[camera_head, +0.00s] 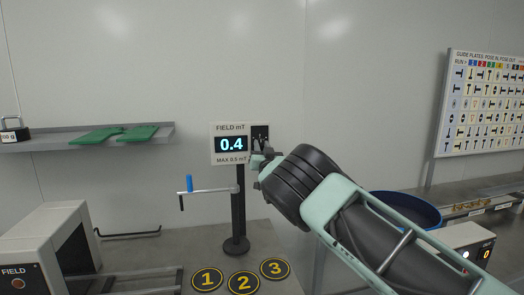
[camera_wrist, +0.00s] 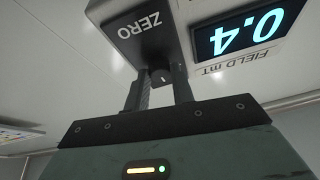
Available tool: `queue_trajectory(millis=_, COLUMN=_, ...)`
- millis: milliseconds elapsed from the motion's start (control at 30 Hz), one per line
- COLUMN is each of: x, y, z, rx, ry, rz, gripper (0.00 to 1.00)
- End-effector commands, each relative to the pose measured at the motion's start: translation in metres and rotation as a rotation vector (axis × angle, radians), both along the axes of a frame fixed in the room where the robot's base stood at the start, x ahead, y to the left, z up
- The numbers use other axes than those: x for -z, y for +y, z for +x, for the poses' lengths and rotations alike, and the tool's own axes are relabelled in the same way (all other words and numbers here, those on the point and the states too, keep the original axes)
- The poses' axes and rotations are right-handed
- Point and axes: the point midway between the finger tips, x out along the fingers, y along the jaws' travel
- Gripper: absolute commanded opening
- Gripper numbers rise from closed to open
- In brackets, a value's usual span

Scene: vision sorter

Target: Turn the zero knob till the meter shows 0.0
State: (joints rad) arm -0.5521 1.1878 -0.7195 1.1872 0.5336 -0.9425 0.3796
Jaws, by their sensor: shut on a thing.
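The field meter (camera_head: 231,143) stands on a dark post and shows 0.4 in blue digits. Its label reads FIELD mT, with MAX 0.5 mT below. In the wrist view the display (camera_wrist: 240,30) is upside down and also shows 0.4. The zero knob (camera_wrist: 161,77) is a small dark knob with a light mark, under the panel lettered ZERO. My gripper (camera_wrist: 162,92) has its two fingers on either side of the knob, shut on it. In the head view my gripper (camera_head: 259,148) reaches the dark panel at the meter's right, and the knob is mostly hidden there.
Yellow-ringed discs numbered 1 (camera_head: 207,279), 2 (camera_head: 243,283) and 3 (camera_head: 275,269) lie in front. A blue round bin (camera_head: 408,207) stands behind my arm.

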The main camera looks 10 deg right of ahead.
Motion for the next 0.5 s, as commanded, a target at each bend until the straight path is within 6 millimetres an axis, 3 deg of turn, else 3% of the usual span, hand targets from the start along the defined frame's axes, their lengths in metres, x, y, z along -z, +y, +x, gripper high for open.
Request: queue_trajectory(millis=500, x=0.0037, y=-0.0046, z=-0.0003, rx=0.001, ry=-0.004, rz=-0.404, gripper=0.01)
